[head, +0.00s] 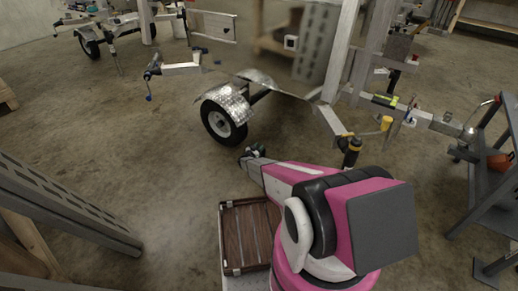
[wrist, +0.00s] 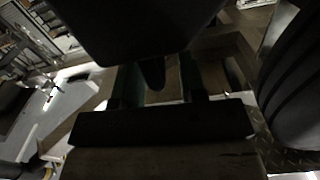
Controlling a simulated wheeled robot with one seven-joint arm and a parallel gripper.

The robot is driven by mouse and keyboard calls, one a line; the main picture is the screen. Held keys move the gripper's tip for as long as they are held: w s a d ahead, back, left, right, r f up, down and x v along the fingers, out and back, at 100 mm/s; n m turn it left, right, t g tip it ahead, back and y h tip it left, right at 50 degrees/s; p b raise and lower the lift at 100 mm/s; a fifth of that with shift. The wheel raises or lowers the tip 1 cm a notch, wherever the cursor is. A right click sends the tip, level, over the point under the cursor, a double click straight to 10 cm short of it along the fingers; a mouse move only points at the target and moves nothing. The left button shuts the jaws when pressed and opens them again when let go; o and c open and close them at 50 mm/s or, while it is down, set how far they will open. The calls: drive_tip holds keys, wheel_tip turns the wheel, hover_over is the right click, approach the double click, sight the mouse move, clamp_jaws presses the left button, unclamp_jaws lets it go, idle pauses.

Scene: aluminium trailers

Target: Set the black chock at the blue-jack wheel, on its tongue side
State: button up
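In the head view, the nearest trailer wheel (head: 222,122) has a black tyre and a light hub under a bright metal fender (head: 232,98). My gripper (head: 254,153) is low, just right of and nearer than this wheel. Dark material shows at its tip, but I cannot tell whether it is the black chock. In the wrist view, a dark bar (wrist: 165,122) crosses the dim picture, and its identity is unclear. Blue parts (head: 149,97) show on a hitch end further left. I cannot tell which wheel belongs to the blue jack. The finger opening is unclear.
Another trailer wheel (head: 89,46) stands at the back left. A yellow part (head: 387,123) shows near the right tongue. A grey rack (head: 490,165) stands at the right edge, and a perforated beam (head: 65,205) lies at the left. Concrete floor (head: 150,150) is clear left of the near wheel.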

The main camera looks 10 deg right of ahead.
drive_tip(key=v, duration=0.7)
drive_tip(key=s+a+r+n+y, duration=0.25)
drive_tip(key=r+y, duration=0.25)
drive_tip(key=r, duration=0.4)
drive_tip(key=s+a+r+n+g+y, duration=0.1)
drive_tip(key=s+r+n+y, duration=0.25)
drive_tip(key=r, duration=0.45)
drive_tip(key=s+a+r+n+y, duration=0.25)
drive_tip(key=r+y, duration=0.35)
drive_tip(key=r, duration=0.3)
drive_tip(key=s+d+r+g, duration=0.2)
drive_tip(key=s+r+g, duration=0.2)
drive_tip(key=s, duration=0.7)
drive_tip(key=s+d+r+g+h, duration=0.1)
drive_tip(key=s+d+r+g, duration=0.2)
drive_tip(key=s+r, duration=0.4)
drive_tip(key=s+d+r+n+g, duration=0.1)
drive_tip(key=s+d+r+g, duration=0.2)
drive_tip(key=s, duration=1.3)
wheel_tip(320, 180, up, 4)
drive_tip(key=shift+s+f+g+h, duration=0.1)
drive_tip(key=shift+s+g+h, duration=0.25)
drive_tip(key=shift+g, duration=0.55)
